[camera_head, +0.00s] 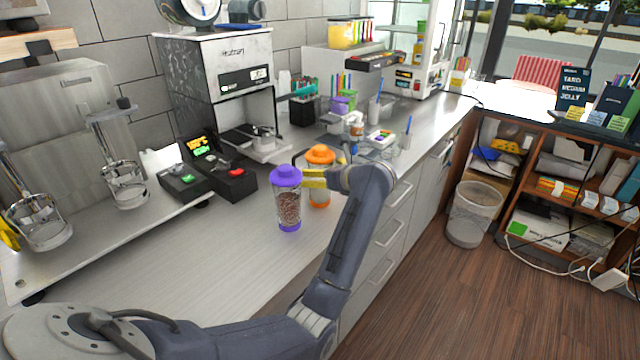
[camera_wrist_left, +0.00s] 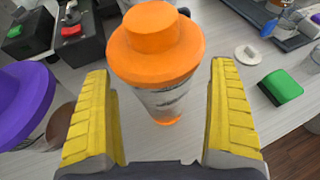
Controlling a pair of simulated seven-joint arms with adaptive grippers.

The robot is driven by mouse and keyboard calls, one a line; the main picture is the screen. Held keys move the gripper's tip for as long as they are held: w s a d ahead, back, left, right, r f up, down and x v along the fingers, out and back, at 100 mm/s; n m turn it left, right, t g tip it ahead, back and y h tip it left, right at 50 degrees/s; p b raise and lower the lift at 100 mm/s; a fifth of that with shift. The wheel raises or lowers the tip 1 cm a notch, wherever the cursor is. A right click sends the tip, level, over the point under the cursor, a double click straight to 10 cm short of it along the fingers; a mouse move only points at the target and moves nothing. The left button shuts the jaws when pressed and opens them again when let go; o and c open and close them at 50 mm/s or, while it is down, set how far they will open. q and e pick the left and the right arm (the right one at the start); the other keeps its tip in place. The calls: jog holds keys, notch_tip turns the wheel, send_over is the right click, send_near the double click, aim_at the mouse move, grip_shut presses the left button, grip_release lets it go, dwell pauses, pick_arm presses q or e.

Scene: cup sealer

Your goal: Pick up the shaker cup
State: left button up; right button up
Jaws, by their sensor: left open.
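A shaker cup with an orange lid (camera_head: 320,155) stands upright on the counter, partly hidden by my gripper. A second shaker cup with a purple lid (camera_head: 287,198) stands upright to its left and nearer. My left gripper (camera_head: 325,172) is open at the orange-lidded cup, with yellow finger pads. In the left wrist view, the orange lid (camera_wrist_left: 157,42) lies ahead between the two spread fingers, with a visible gap to each. The purple lid (camera_wrist_left: 22,100) is at the left edge, outside the left finger. My right gripper is not in view.
Black button boxes (camera_head: 222,180) stand left of the cups, in front of the sealing machine (camera_head: 215,85). A small green-topped block (camera_wrist_left: 280,87) and a white piece (camera_wrist_left: 248,55) lie right of the orange cup. The near left counter (camera_head: 190,265) is clear.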

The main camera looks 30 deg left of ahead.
pick_arm(q)
jog(key=shift+x, duration=0.8)
jog(key=shift+c, duration=0.3)
jog(key=c, duration=1.5)
jog(key=shift+c, duration=0.7)
jog(key=shift+r, duration=0.1)
